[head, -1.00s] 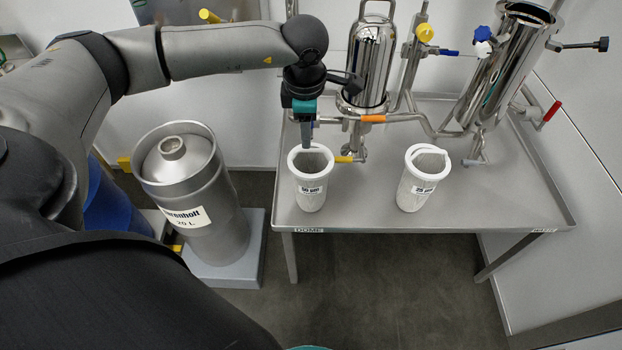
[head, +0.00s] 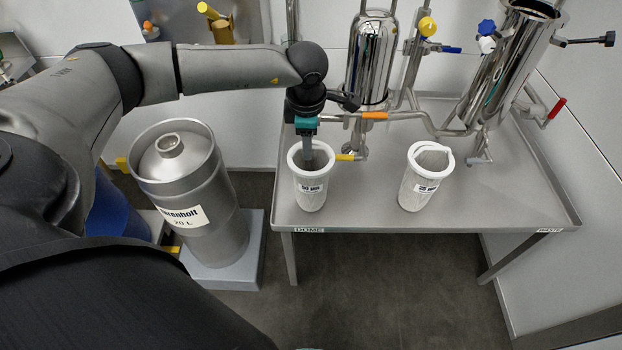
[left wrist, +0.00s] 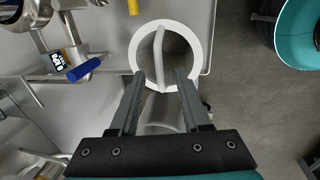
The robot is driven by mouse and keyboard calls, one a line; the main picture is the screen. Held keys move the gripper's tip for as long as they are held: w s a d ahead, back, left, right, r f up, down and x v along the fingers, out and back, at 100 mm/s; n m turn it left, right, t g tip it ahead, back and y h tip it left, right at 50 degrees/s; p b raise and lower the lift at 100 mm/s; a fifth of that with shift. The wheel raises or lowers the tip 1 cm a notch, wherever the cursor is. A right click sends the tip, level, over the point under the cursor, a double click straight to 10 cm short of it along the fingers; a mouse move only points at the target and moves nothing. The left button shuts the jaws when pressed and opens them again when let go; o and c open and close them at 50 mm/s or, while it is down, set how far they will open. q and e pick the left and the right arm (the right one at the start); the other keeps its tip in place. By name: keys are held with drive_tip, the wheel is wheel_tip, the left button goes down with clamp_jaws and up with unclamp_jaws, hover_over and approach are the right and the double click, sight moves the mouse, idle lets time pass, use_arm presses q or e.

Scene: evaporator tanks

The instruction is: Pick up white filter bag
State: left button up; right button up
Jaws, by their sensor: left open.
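A white filter bag (head: 311,194) labelled 50 µm stands upright on the steel table, left of a second white filter bag (head: 420,187) labelled 25 µm. My left gripper (head: 308,158) points down at the mouth of the 50 µm bag. In the left wrist view a white bag's ring (left wrist: 138,47) with a handle across it lies just ahead of my left gripper (left wrist: 160,80). The fingers are apart, one on each side of the handle's lower end, with nothing clearly held. My right gripper is in neither view.
The steel table (head: 380,222) carries a shiny upright filter housing (head: 370,60), pipes with coloured valve handles, and a tilted open housing (head: 508,70) at right. A steel keg (head: 195,195) stands on a grey base left of the table. The table front is clear.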

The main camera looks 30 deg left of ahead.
use_arm(q)
drive_tip(key=shift+c, duration=0.3)
clamp_jaws()
idle(1.1)
